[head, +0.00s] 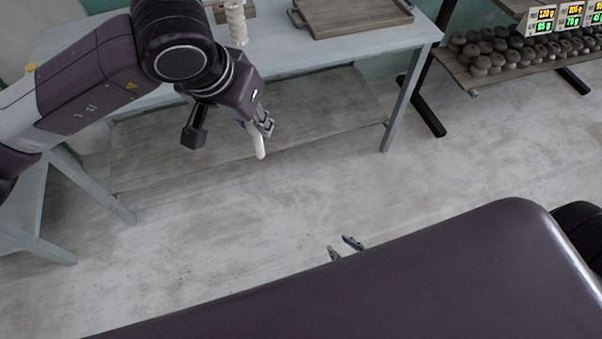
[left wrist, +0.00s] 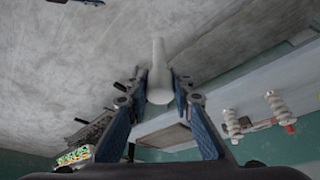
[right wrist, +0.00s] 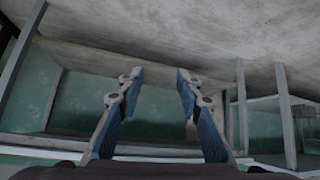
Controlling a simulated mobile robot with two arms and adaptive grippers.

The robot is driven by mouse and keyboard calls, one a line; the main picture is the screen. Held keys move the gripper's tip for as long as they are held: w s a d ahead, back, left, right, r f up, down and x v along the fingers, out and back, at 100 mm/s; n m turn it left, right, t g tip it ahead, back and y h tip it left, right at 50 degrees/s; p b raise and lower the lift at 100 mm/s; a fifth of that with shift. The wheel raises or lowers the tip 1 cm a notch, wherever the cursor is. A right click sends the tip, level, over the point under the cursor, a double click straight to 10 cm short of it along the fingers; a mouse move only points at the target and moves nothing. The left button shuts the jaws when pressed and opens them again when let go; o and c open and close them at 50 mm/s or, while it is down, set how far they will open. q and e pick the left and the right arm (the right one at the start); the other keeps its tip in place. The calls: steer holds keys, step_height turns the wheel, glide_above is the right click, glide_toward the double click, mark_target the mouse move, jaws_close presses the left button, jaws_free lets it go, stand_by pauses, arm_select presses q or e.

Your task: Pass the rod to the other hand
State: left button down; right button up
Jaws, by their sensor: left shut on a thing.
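The rod (head: 259,144) is white and held by my left gripper (head: 262,125) in the head view, in the air in front of the table. It also shows in the left wrist view (left wrist: 160,68), between the two fingers of my left gripper (left wrist: 160,86); its far end points away from the palm. My right gripper shows in the head view (head: 345,247) only as fingertips past the edge of my own arm. In the right wrist view my right gripper (right wrist: 160,75) has its fingers apart with nothing between them. The two grippers are well apart.
A pale blue-grey table (head: 330,48) stands at the back, with a wooden tray (head: 352,12) and a white spindle-like thing (head: 236,22) on it. A shelf (head: 530,70) with several dark round lumps is at the right. Open floor lies between the grippers.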

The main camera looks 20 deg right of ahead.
steer(key=w+a+r+n+t+y, duration=0.1)
steer(key=w+a+r+t+y, duration=0.15)
steer(key=r, duration=0.85)
steer(key=w+a+r+t+y, duration=0.1)
steer(key=w+a+r+t, duration=0.2)
steer(key=r, duration=0.8)
steer(key=n+t+y, duration=0.1)
steer(key=y, duration=0.2)
glide_toward(256, 143)
steer(key=x, duration=1)
steer(key=shift+w+a, duration=0.1)
steer(key=shift+w, duration=0.3)
steer(key=shift+c, duration=0.2)
steer(key=shift+a+r, duration=0.1)
jaws_close()
arm_select(q)
steer(key=c, duration=1.9)
jaws_free()
steer(key=shift+w+r, duration=0.1)
steer(key=shift+c, duration=0.2)
steer(key=o, duration=0.3)
steer(key=shift+o, duration=0.2)
